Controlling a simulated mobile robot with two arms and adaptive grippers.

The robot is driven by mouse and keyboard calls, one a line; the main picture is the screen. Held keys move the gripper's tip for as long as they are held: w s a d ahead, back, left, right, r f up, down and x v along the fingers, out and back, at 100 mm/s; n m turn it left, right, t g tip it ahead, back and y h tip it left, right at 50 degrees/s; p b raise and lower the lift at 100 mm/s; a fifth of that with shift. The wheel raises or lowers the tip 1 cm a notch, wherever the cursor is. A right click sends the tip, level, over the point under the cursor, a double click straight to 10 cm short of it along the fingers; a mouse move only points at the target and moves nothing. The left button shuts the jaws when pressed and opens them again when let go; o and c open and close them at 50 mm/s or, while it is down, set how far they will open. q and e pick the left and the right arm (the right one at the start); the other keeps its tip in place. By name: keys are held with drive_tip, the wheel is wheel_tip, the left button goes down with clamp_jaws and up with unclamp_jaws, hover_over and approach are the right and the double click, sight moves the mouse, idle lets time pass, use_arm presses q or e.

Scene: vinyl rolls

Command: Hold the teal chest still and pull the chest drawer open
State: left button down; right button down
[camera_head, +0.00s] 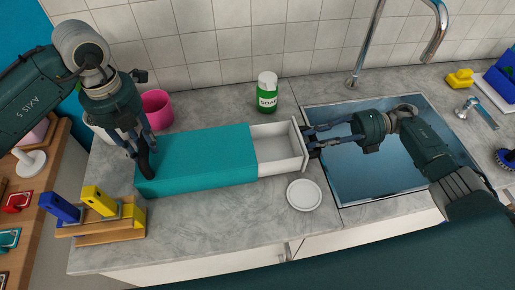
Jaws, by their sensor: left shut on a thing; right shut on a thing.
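The teal chest (201,159) lies on the grey counter. Its white drawer (276,146) is slid out of the right end, and its inside looks empty. My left gripper (143,165) is shut on the chest's left end, from above. My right gripper (311,140) is shut at the drawer's front panel on the right side. The handle there is hidden by the fingers.
The sink (378,165) is to the right under a chrome tap (370,45). A pink cup (157,109) and a wooden block holder (102,232) flank the chest.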

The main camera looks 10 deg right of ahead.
use_arm(q)
drive_tip(key=shift+s+a+f, duration=0.1)
drive_tip(key=shift+a+f, duration=0.05)
drive_tip(key=shift+f, duration=0.1)
use_arm(e)
drive_tip(key=shift+s+d+f, duration=0.15)
drive_tip(key=shift+d+f, duration=0.4)
drive_tip(key=shift+d, duration=0.15)
drive_tip(key=c, duration=1.7)
unclamp_jaws()
use_arm(q)
drive_tip(key=shift+f, duration=0.1)
use_arm(e)
drive_tip(key=shift+d, duration=0.1)
use_arm(q)
drive_tip(key=shift+a, duration=0.15)
drive_tip(key=shift+d, duration=0.25)
use_arm(e)
drive_tip(key=d, duration=0.5)
drive_tip(key=shift+r, duration=0.15)
use_arm(q)
drive_tip(key=shift+w+r, duration=0.2)
drive_tip(key=shift+w, duration=0.05)
use_arm(e)
drive_tip(key=shift+w+a+r, duration=0.15)
drive_tip(key=shift+w, duration=0.15)
